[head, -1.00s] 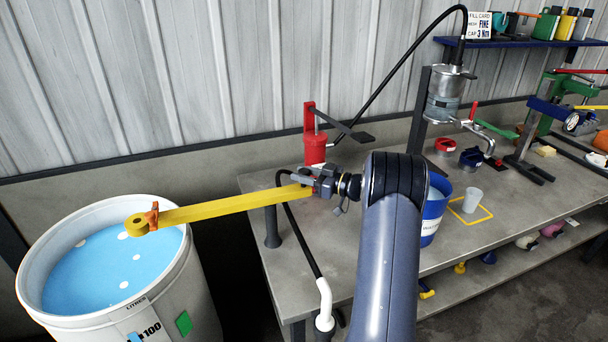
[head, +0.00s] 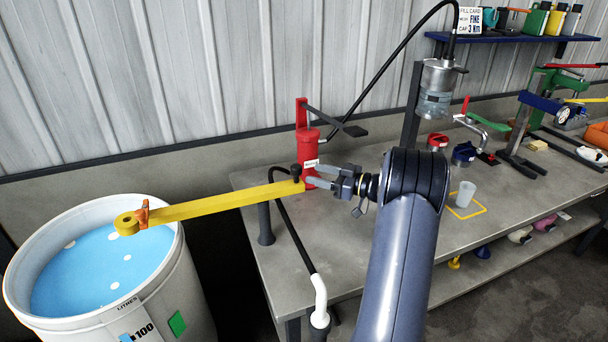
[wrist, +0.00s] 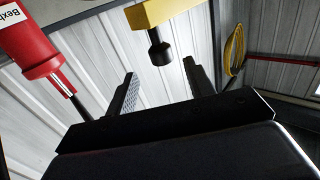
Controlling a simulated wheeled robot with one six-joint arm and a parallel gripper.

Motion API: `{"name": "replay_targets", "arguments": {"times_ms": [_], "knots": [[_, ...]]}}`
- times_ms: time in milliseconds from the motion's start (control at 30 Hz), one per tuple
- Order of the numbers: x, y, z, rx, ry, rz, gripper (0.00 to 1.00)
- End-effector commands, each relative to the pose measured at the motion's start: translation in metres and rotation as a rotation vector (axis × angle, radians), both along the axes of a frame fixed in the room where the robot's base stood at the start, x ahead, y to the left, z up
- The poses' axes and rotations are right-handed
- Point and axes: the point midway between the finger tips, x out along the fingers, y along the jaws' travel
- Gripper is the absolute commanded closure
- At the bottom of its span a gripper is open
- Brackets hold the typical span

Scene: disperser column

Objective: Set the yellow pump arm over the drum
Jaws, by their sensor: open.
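The yellow pump arm (head: 215,202) reaches left from the bench, and its round far end (head: 127,223) with an orange clip is above the white drum (head: 188,275) of blue liquid. A dark knob (head: 296,172) stands at the arm's bench end. My gripper (head: 309,176) is open and empty, just right of that knob. In the wrist view the yellow end (wrist: 160,12) and dark knob (wrist: 160,50) show past my open fingers (wrist: 160,78), with the knob apart from both.
A red pump (head: 308,150) stands close behind my gripper, and it also fills the upper left of the wrist view (wrist: 30,45). A black hose with a white nozzle (head: 320,292) hangs at the bench's front edge. A cup (head: 466,194) stands on the grey bench (head: 385,170).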

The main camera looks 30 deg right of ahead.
Motion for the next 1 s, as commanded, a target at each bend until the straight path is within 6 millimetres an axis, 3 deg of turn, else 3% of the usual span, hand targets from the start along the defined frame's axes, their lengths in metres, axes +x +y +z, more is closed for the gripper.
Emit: {"name": "replay_targets", "arguments": {"times_ms": [233,633,833,1000], "knots": [[-0.023,-0.02,-0.001,0.0,0.0,0.0,0.49],[-0.025,-0.021,0.0,0.0,0.0,0.001,0.49],[-0.013,-0.01,0.001,0.001,0.0,0.004,0.49],[0.011,0.01,0.002,0.0,0.0,0.005,0.49]]}}
